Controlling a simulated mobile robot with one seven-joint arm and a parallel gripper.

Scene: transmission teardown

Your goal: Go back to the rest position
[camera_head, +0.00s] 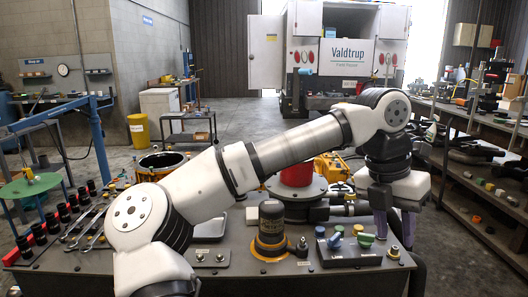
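My gripper (394,241) hangs from the end of my white and grey arm at the right side of the workbench (282,278). Its two purple fingers point down and stand apart, and I see nothing held between them. The fingertips are close to the right end of a dark block with coloured knobs (349,248), in this view. My arm crosses the picture from the lower left to the upper right and hides part of the bench.
A dark cylinder on an orange base (271,232) stands mid-bench, before a red cylinder (297,174). Wrenches (82,228) and black sockets (53,223) lie at left. A yellow-rimmed pot (162,161) stands behind. Loaded shelves (480,185) are at right; open floor lies behind.

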